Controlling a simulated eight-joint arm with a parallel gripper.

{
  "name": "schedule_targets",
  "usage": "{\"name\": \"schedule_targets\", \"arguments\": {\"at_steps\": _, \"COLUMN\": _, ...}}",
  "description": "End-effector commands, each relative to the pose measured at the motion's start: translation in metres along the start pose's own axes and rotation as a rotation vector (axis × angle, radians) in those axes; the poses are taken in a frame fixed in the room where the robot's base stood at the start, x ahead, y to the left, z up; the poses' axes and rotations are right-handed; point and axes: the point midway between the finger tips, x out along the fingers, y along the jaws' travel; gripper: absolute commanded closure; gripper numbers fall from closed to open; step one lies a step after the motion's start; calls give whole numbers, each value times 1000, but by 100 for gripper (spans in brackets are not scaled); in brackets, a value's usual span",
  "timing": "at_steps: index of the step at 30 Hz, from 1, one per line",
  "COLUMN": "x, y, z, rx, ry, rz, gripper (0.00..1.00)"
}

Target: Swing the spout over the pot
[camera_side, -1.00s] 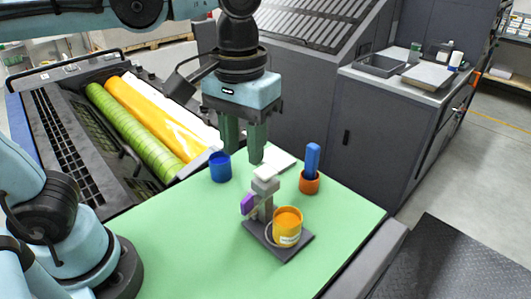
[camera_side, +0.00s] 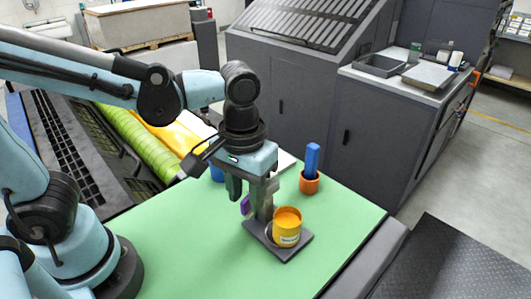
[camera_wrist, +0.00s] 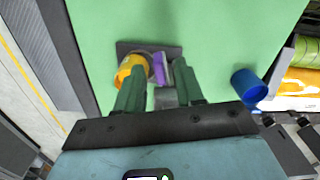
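A grey dispenser stand (camera_side: 264,207) rises from a dark base plate (camera_side: 288,250). A purple piece (camera_side: 245,205), perhaps on the spout, sticks out left of its column. The orange-yellow pot (camera_side: 288,229) stands upright on the plate, in front and to the right of the column. My gripper (camera_side: 249,194) is low over the stand and hides its top. In the wrist view my gripper (camera_wrist: 158,68) has its green fingers apart, with the purple piece (camera_wrist: 158,70) and grey stand parts (camera_wrist: 166,97) between them. I cannot tell whether the fingers touch them. The pot (camera_wrist: 131,68) is beyond the left finger.
An orange holder (camera_side: 310,183) with an upright blue block (camera_side: 312,157) stands behind and right. A blue cup (camera_wrist: 249,84) stands to the other side, mostly hidden behind my gripper in the side view. The green mat (camera_side: 190,245) is clear in front and left.

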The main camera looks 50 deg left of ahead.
Motion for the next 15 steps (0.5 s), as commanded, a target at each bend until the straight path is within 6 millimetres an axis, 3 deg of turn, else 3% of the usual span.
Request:
{"name": "schedule_targets", "arguments": {"at_steps": 5, "x": 0, "y": 0, "z": 0, "rx": 0, "ry": 0, "rz": 0, "gripper": 63}}
{"name": "schedule_targets", "arguments": {"at_steps": 12, "x": 0, "y": 0, "z": 0, "rx": 0, "ry": 0, "rz": 0, "gripper": 98}}
{"name": "schedule_targets", "arguments": {"at_steps": 15, "x": 0, "y": 0, "z": 0, "rx": 0, "ry": 0, "rz": 0, "gripper": 100}}
